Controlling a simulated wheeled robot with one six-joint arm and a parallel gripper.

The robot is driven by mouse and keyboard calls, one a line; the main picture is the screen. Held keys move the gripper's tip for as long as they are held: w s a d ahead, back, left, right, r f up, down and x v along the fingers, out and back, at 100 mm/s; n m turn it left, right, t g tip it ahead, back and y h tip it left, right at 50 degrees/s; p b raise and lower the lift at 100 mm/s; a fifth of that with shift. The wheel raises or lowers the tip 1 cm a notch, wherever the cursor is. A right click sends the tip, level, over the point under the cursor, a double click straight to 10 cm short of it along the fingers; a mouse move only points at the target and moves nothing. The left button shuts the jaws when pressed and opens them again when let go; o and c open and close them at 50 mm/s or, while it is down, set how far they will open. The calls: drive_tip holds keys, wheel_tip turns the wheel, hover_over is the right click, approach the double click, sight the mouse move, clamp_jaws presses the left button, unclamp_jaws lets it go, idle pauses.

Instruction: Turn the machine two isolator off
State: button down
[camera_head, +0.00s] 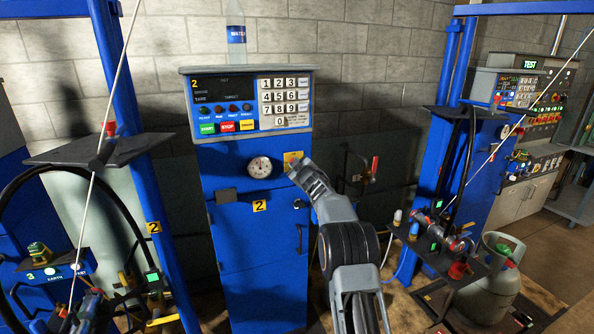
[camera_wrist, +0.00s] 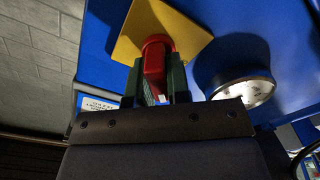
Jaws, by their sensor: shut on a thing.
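The machine two cabinet (camera_head: 258,265) is blue, stands in the middle of the head view and bears a yellow "2" label (camera_head: 259,206). Its isolator is a red handle (camera_wrist: 156,58) on a yellow square plate (camera_wrist: 192,32), seen in the wrist view. In the head view the plate (camera_head: 293,156) shows at the cabinet's upper right, and the handle is hidden behind my gripper (camera_head: 294,166). In the wrist view my gripper's dark fingers (camera_wrist: 158,82) are shut on the red handle, one on each side.
A round dial (camera_head: 260,167) sits left of the isolator, and it shows in the wrist view (camera_wrist: 245,90) close to my gripper's right. Above is a control panel (camera_head: 250,98) with a keypad and coloured buttons. A water bottle (camera_head: 236,35) stands on top. Blue posts (camera_head: 140,150) flank the cabinet.

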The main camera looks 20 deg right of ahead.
drive_tip(key=n+b, duration=0.1)
drive_tip(key=n, duration=0.2)
drive_tip(key=n+b, duration=0.1)
drive_tip(key=n, duration=0.1)
drive_tip(key=shift+a+f+n+b, duration=0.1)
drive_tip(key=shift+f+n+b, duration=0.15)
drive_tip(key=shift+n+b, duration=0.9)
drive_tip(key=shift+n, duration=1.15)
drive_tip(key=c, duration=1.1)
unclamp_jaws()
drive_tip(key=shift+s, duration=0.15)
drive_tip(key=shift+s+f+b, duration=0.1)
drive_tip(key=shift+s+b, duration=0.15)
drive_tip(key=shift+b, duration=0.2)
drive_tip(key=s+b, duration=0.5)
drive_tip(key=s, duration=0.8)
